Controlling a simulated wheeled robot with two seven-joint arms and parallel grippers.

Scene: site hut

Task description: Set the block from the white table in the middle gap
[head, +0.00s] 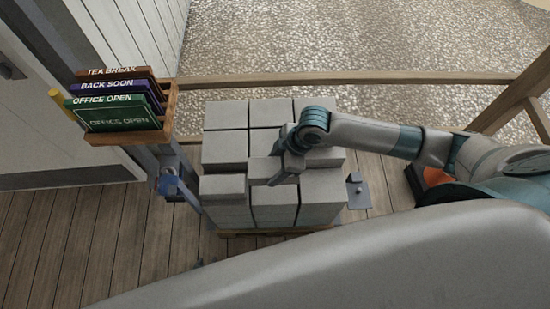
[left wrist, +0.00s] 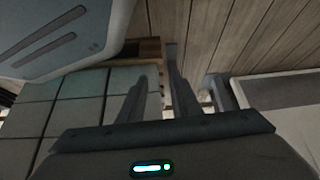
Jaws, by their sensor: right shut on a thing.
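A stack of grey blocks (head: 225,148) in rows stands on a low wooden pallet (head: 250,231). My right gripper (head: 283,172) reaches in from the right over the middle of the stack, pointing down. It is shut on a grey block (head: 260,170) in the middle column, between the left and right blocks. I cannot tell if this block is resting or just above those below. The middle gap is hidden by the block and gripper. My left gripper (left wrist: 160,85) is open and empty in the left wrist view, with the tiled grey block faces (left wrist: 75,85) to its left. I cannot identify the white table.
A wooden sign rack (head: 130,138) on a grey post stands left of the stack. A wooden rail (head: 350,78) runs behind it, with gravel beyond. The plank floor (head: 85,235) is clear at the left. A small metal plate (head: 357,192) sits to the right.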

